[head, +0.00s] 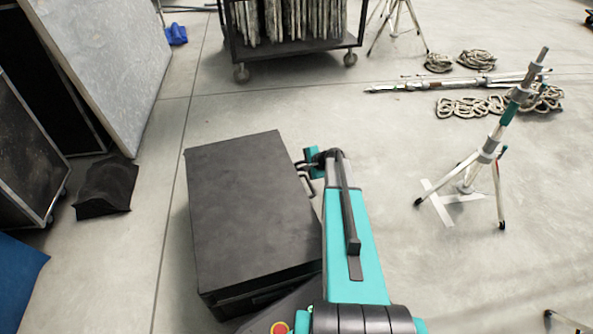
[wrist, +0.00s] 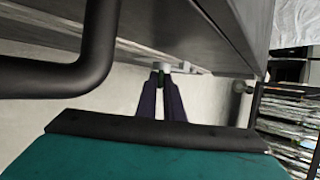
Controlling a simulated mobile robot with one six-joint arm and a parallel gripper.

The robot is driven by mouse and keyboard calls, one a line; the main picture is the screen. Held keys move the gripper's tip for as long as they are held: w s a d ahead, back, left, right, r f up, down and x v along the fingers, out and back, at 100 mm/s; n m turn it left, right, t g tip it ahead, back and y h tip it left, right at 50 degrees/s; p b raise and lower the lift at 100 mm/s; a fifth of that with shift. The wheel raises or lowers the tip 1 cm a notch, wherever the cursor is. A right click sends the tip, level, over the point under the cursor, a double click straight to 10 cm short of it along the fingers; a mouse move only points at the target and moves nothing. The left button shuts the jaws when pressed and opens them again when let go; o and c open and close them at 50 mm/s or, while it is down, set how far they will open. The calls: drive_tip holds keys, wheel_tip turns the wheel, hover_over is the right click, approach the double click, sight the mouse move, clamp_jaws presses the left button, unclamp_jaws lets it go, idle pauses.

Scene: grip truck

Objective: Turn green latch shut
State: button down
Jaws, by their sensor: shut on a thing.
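In the wrist view the two dark fingers of my gripper (wrist: 162,84) are close together, shut on the green latch (wrist: 160,75). Only a small bit of green shows between the fingertips, below a pale grey fitting (wrist: 161,66) on the case's side. The latch's exact angle cannot be told. In the head view my gripper (head: 308,177) is at the right side of the large black case (head: 245,200), near its upper right edge. The latch is hidden there.
A thick black bar handle (wrist: 98,62) is close by at the left of the wrist view. In the head view, a wheeled cart (head: 290,43) stands at the back, a tripod stand (head: 489,150) at the right, and a dark sandbag (head: 105,187) left of the case.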

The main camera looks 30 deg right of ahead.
drive_tip(key=shift+s+a+f+t+b, duration=0.2)
drive_tip(key=shift+f+t+b, duration=0.25)
drive_tip(key=shift+b, duration=0.7)
drive_tip(key=shift+r+t+b, duration=0.1)
drive_tip(key=shift+t+b, duration=0.15)
drive_tip(key=shift+b, duration=0.05)
drive_tip(key=shift+r+n+t+b, duration=0.1)
drive_tip(key=shift+n+t+b, duration=0.2)
drive_tip(key=shift+b, duration=0.25)
drive_tip(key=c, duration=1.9)
unclamp_jaws()
drive_tip(key=shift+o, duration=0.2)
drive_tip(key=shift+d, duration=0.1)
drive_tip(key=p+v, duration=0.5)
drive_tip(key=v, duration=0.8)
drive_tip(key=shift+s+r, duration=0.25)
drive_tip(key=shift+s, duration=0.05)
